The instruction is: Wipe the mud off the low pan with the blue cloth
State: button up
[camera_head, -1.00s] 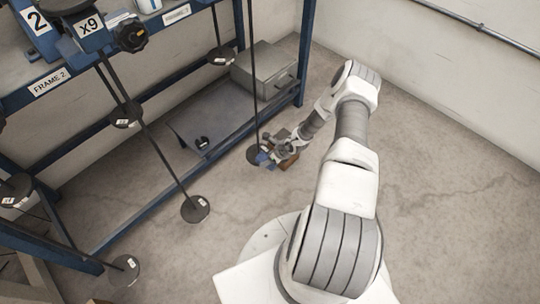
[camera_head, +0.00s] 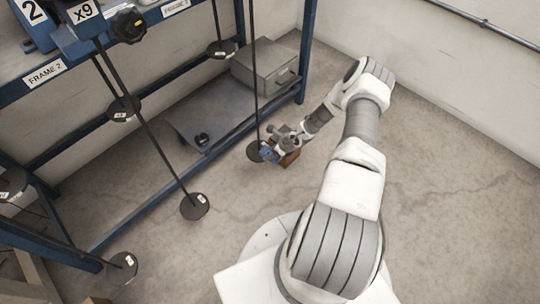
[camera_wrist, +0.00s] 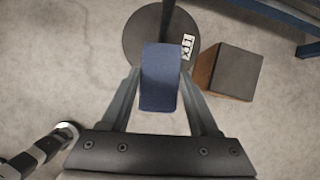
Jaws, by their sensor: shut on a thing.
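My gripper (camera_wrist: 161,70) is shut on the blue cloth (camera_wrist: 161,85), a folded pad between its two fingers. In the head view the cloth (camera_head: 266,153) shows at the end of my gripper (camera_head: 273,151), near the floor. A dark round pan (camera_wrist: 137,38) with a white label hangs on a thin rod just beyond the fingertips. The cloth overlaps its near edge in the wrist view; I cannot tell whether they touch. The pan (camera_head: 252,151) is partly hidden in the head view. I cannot make out mud on its dark surface.
A brown block with a dark top (camera_wrist: 226,72) stands right of the pan. Other round pans (camera_head: 194,206) hang on rods along the blue frame (camera_head: 140,211). A grey box (camera_head: 265,68) sits on the low shelf (camera_head: 190,118).

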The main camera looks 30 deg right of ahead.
jog(key=shift+d, duration=0.25)
jog(key=shift+s+a+p, duration=0.25)
jog(key=shift+a+p, duration=0.45)
jog(key=shift+p, duration=0.15)
jog(key=shift+s+a+p, duration=0.25)
jog(key=shift+a+p, duration=0.4)
jog(key=shift+p, duration=0.2)
jog(key=shift+w+d+f+b, duration=0.2)
jog(key=shift+d+b, duration=0.2)
jog(key=shift+b, duration=0.2)
jog(key=shift+w+d+r, duration=0.1)
jog(key=shift+d+r, duration=0.05)
jog(key=shift+d, duration=0.15)
